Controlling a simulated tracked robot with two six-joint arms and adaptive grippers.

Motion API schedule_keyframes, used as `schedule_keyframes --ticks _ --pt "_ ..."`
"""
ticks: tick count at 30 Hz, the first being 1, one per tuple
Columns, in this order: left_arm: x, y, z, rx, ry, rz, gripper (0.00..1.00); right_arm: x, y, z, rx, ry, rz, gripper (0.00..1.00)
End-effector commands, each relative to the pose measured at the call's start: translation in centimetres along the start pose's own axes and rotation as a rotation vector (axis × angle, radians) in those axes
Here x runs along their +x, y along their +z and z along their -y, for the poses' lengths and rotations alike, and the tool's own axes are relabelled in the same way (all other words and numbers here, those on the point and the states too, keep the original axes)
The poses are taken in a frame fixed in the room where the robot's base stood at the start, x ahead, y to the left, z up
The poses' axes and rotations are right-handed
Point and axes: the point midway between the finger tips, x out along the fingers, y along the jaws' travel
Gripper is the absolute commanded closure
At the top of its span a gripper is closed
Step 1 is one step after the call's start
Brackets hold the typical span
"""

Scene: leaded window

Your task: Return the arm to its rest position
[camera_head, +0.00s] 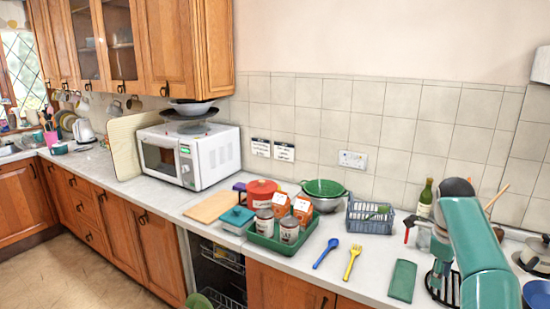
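My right arm (468,235) is teal and rises from the bottom right corner over the counter. A dark rounded part (458,188) shows at its upper end. My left arm and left gripper are out of view.
Near my arm are a green bottle (425,198), a dark wire rack (436,292), a green cloth (402,281) and a blue-grey basket (369,219). A blue spoon (326,252) and yellow fork (352,262) lie on the counter. A green tray (271,243) holds jars and cartons.

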Motion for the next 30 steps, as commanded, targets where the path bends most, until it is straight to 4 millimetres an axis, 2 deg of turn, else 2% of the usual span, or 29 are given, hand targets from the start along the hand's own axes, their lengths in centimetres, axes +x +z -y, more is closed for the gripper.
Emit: schedule_keyframes --ticks 1,5,11,14,16,20,24,27,30 --pt "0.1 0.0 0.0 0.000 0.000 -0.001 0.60 1.1 -0.1 -0.5 -0.012 0.026 -0.020 0.64" --pt "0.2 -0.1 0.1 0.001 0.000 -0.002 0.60 3.5 0.0 -2.0 -0.050 0.085 -0.059 0.64" --pt "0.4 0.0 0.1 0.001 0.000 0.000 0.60 8.2 0.7 -4.9 -0.144 0.172 -0.095 0.64" --pt "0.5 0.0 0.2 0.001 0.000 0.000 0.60 11.3 1.3 -7.1 -0.234 0.223 -0.099 0.64" --pt "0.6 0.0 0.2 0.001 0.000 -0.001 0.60 14.1 1.7 -9.2 -0.325 0.266 -0.092 0.64" --pt "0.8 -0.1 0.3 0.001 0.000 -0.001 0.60 19.9 2.2 -15.0 -0.550 0.361 -0.040 0.64" --pt "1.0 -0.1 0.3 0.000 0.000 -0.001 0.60 25.2 1.6 -22.5 -0.807 0.450 0.064 0.64" --pt "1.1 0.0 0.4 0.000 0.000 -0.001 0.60 28.0 0.5 -28.3 -0.985 0.495 0.161 0.64" --pt "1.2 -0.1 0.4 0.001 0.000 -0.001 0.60 29.9 -1.3 -34.1 -1.160 0.519 0.272 0.64"
